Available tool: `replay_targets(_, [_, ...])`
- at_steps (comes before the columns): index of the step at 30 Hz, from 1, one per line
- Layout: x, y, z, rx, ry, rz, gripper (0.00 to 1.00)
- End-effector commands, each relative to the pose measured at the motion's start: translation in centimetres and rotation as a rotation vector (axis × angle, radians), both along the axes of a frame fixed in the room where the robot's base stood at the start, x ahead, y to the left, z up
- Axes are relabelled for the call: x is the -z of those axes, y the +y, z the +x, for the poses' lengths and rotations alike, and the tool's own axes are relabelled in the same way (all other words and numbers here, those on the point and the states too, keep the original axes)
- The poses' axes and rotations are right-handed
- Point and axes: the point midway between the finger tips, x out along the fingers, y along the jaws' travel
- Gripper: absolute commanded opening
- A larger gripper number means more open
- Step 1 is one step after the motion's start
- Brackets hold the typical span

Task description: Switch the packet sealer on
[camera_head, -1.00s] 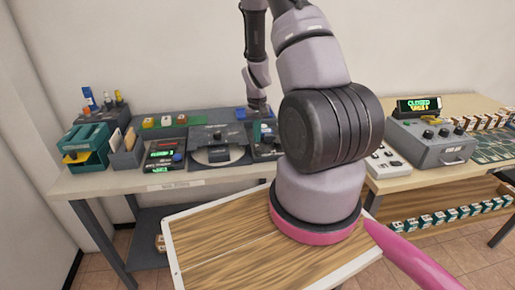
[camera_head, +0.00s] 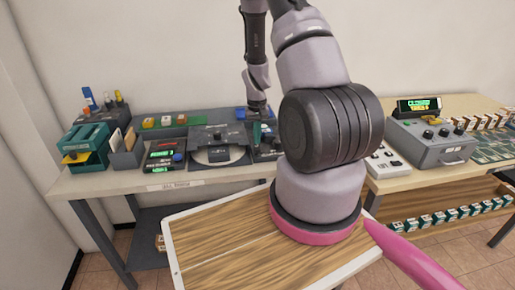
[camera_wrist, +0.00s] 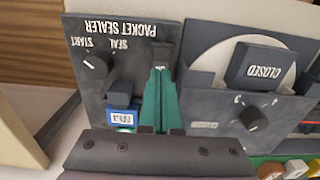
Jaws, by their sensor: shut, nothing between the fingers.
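The packet sealer (camera_wrist: 88,35) is a dark panel at the left of the wrist view, its lettering upside down. It has a round knob (camera_wrist: 95,67) beside the words START and SEAL, and a dark block with a blue, white-labelled front (camera_wrist: 121,115). In the head view the sealer (camera_head: 268,153) is partly hidden by my arm. My gripper (camera_wrist: 160,72) has teal fingers, shut together and empty, over the sealer's right side, to the right of the knob and the blue-fronted block. In the head view my gripper (camera_head: 256,143) points down at the sealer. Contact cannot be told.
Left of the sealer in the head view is a device with a pale disc (camera_head: 219,155), marked CLOSED in the wrist view. A small display unit (camera_head: 164,154), a teal drawer box (camera_head: 86,146) and a grey control box (camera_head: 432,142) also stand on the worktops.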

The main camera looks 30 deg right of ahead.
Motion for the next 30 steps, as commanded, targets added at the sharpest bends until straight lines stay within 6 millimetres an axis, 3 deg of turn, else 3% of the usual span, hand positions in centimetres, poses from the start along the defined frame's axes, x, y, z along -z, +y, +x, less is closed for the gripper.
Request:
replay_targets(22, [1.2,0.0,0.0,0.001,0.001,0.0,0.0])
replay_targets(30, [-0.2,0.0,0.1,-0.001,-0.002,-0.001,0.0])
